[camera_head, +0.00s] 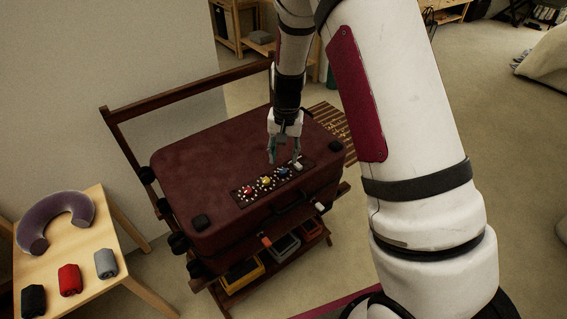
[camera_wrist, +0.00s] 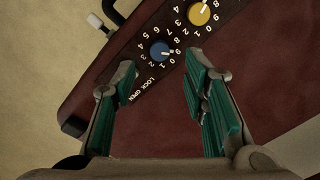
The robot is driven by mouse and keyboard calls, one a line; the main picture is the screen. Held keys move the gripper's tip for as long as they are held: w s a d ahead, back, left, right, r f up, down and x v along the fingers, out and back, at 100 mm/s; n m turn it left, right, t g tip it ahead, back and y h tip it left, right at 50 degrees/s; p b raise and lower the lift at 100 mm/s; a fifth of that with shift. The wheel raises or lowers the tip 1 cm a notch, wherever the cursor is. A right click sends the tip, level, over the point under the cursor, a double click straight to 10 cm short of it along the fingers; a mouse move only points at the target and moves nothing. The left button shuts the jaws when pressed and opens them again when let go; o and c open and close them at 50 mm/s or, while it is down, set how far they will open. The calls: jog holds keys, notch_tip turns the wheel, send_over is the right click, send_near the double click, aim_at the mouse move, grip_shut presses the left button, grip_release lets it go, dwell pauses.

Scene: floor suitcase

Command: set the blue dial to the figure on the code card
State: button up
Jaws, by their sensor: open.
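The blue dial (camera_wrist: 160,50) shows in the wrist view on the dark number panel, its white mark toward the right; I cannot surely read its figure. In the head view the blue dial (camera_head: 284,171) is the rightmost of three dials on the suitcase (camera_head: 205,165). My gripper (camera_head: 284,158) points down just above that end of the panel. It is open and empty; in the wrist view its green-padded fingers (camera_wrist: 158,72) stand apart on either side below the blue dial. I cannot make out a code card.
The yellow dial (camera_wrist: 199,13) is close beside the blue one; the red dial (camera_head: 248,190) is farther left. A side table (camera_head: 95,225) holds a neck pillow and rolled items.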

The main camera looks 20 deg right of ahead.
notch_tip(320, 180, up, 7)
dwell(0.3)
jog(key=shift+d+f, duration=0.1)
notch_tip(320, 180, up, 10)
jog(key=n+t, duration=0.1)
send_over(285, 170)
jog(key=s, duration=0.6)
jog(key=s+a+r+n+t+p, duration=0.1)
jog(key=s+r+n+p, duration=0.1)
jog(key=s+r, duration=0.7)
jog(key=s+r+n+t+p, duration=0.1)
jog(key=s+r, duration=0.3)
jog(key=s, duration=1.3)
jog(key=shift+d+r+n+t, duration=0.15)
jog(key=shift+d+n+t, duration=0.3)
jog(key=shift+n, duration=0.25)
